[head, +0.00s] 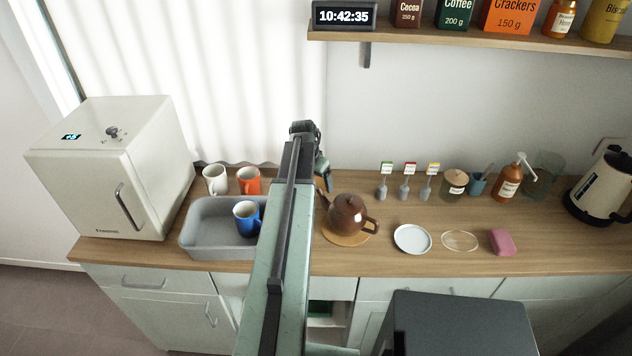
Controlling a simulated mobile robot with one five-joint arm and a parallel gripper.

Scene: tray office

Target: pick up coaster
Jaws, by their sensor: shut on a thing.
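A round tan wooden disc (345,238) lies under the brown teapot (349,214) on the counter. A thin, clear round disc (460,241) lies to the right of a white plate (412,239). I cannot tell for sure which disc is the coaster. My gripper (326,184) points down at the back of the counter, just behind and left of the teapot, close to its spout. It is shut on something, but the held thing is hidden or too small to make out. My arm covers part of the counter left of the teapot.
A grey tub (190,240) holding a blue mug (247,218) stands left of my arm, with white and orange mugs behind. A pink block (502,242) lies right. Several small holders, a jar, a soap bottle (508,185) and a kettle (603,190) line the back. A shelf hangs above.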

